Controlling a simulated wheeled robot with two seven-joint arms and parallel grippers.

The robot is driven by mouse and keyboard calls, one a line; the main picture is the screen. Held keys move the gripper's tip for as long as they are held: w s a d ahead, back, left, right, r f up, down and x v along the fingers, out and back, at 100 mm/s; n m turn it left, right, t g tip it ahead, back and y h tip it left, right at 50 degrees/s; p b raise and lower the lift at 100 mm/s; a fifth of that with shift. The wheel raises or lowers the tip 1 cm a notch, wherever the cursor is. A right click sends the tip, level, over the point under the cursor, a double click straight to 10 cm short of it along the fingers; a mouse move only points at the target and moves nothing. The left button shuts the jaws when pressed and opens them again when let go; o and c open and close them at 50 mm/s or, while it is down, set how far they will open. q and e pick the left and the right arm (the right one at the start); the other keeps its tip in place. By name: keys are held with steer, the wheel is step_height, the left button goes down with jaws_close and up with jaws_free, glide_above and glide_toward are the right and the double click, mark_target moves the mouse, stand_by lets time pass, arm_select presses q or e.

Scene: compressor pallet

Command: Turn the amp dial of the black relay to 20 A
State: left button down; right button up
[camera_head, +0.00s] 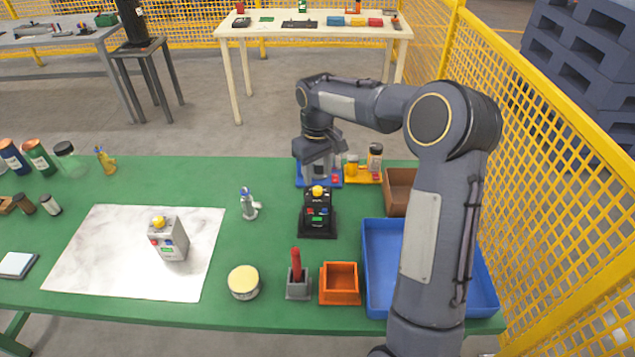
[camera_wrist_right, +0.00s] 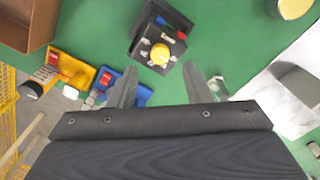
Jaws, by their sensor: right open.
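The black relay (camera_head: 318,213) stands upright on the green table, right of the middle, with a yellow amp dial (camera_head: 318,191) on top. In the right wrist view the black relay (camera_wrist_right: 148,22) shows from above, and its yellow dial (camera_wrist_right: 160,54) faces the camera; the scale marks are too small to read. My right gripper (camera_head: 318,170) is above and just behind the relay in the head view. In the wrist view the right gripper (camera_wrist_right: 160,75) is open, its fingers apart on either side below the dial and not touching it. My left gripper is not in view.
A grey relay (camera_head: 170,242) with a yellow dial stands on a white marbled sheet (camera_head: 80,255). A blue tray (camera_head: 375,270), an orange bin (camera_head: 340,284) and a grey holder with a red handle (camera_head: 297,275) are nearby. A small silver figure (camera_head: 250,204) stands left of the relay.

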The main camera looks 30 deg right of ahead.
mark_target(317, 189)
step_height(317, 189, down, 5)
steer(key=shift+r, duration=0.1)
steer(key=shift+c, duration=0.2)
jaws_close()
